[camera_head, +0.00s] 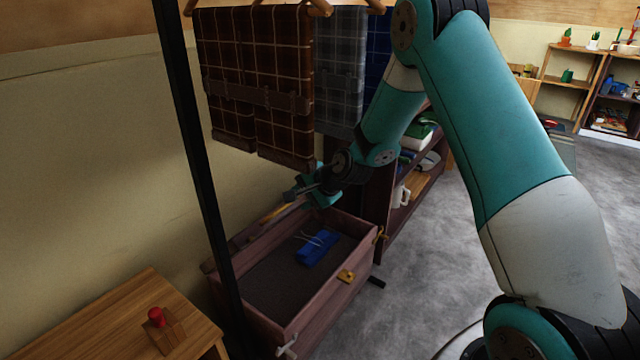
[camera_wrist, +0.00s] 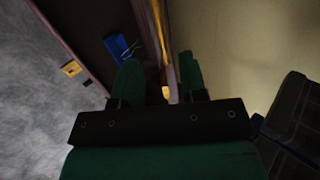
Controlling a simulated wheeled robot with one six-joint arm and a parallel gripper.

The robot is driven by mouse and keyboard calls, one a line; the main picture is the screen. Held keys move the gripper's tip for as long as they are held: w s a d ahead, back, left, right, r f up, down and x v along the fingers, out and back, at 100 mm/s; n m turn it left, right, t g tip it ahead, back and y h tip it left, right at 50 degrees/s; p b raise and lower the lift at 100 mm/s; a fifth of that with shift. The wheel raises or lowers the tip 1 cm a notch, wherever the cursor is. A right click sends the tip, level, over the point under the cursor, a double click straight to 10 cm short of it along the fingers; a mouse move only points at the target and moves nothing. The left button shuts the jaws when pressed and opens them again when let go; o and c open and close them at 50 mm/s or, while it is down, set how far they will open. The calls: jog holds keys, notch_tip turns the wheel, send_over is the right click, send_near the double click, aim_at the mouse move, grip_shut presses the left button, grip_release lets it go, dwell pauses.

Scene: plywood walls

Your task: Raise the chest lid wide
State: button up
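The chest (camera_head: 325,298) is a dark reddish-brown wooden box, standing open with its inside in view. Its lid (camera_head: 250,232) shows as a narrow strip along the wall side, raised and seen nearly edge-on. My gripper (camera_head: 303,192) is at the far end of the lid, above the chest's back corner. In the wrist view, my gripper (camera_wrist: 160,78) has its two green fingers apart, with a yellow-brown edge, likely the lid's (camera_wrist: 158,22), running between and beyond them. Contact with the lid cannot be made out. A blue item (camera_head: 317,247) lies inside the chest.
Checked cloths (camera_head: 255,85) hang from a rack above the chest; its black post (camera_head: 195,150) stands in front. A wooden table (camera_head: 125,315) with a red-knobbed object (camera_head: 157,317) is at the lower left. A shelf (camera_head: 410,190) stands beyond the chest. Grey floor is clear on the right.

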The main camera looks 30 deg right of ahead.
jog(key=v, duration=0.7)
jog(key=shift+s+r, duration=0.25)
jog(key=shift+s, duration=0.05)
jog(key=shift+d, duration=0.1)
